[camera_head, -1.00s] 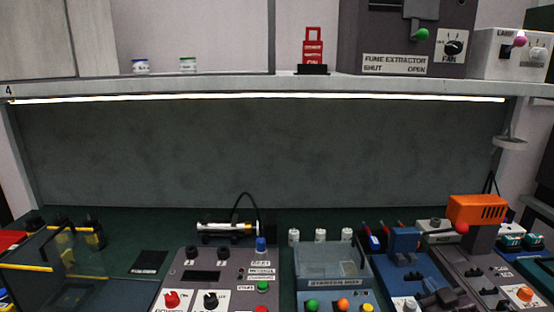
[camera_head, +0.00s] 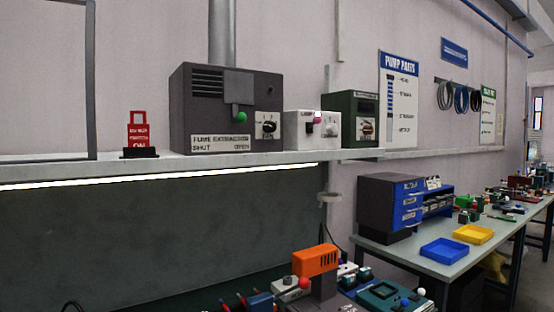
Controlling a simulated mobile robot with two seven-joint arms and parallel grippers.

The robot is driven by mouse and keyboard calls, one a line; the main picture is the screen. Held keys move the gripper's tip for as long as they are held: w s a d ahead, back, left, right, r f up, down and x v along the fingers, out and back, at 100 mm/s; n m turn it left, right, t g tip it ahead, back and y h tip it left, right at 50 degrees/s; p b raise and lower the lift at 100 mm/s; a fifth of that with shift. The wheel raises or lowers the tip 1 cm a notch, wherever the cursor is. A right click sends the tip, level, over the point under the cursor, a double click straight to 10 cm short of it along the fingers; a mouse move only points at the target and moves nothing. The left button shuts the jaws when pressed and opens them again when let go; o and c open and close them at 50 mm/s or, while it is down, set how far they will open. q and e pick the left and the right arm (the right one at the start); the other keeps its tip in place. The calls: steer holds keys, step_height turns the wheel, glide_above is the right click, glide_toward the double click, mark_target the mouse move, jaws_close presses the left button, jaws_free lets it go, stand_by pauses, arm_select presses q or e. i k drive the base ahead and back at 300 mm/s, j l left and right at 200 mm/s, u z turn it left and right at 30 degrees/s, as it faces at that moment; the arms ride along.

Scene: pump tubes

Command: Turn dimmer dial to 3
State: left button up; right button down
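A white box (camera_head: 299,136) with a label that seems to read LAMP stands on the long shelf. It has a pink knob (camera_head: 316,120) and, to the right, a pale round dial (camera_head: 331,130), which may be the dimmer dial. The dial's markings and pointer are too small to read. Neither of my grippers is in view.
The grey fume extractor (camera_head: 222,90) stands left of the white box and a dark green box (camera_head: 340,118) stands right of it. The shelf (camera_head: 215,164) runs above a bench with an orange-topped device (camera_head: 315,260). Another table with blue and yellow trays (camera_head: 444,251) is at the right.

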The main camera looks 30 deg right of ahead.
mark_target(331, 127)
steer(key=z, duration=1.3)
steer(key=i+l, duration=0.4)
steer(key=i+l+u, duration=0.2)
steer(key=l, duration=0.2)
steer(key=i+l+u, duration=0.2)
steer(key=l, duration=0.2)
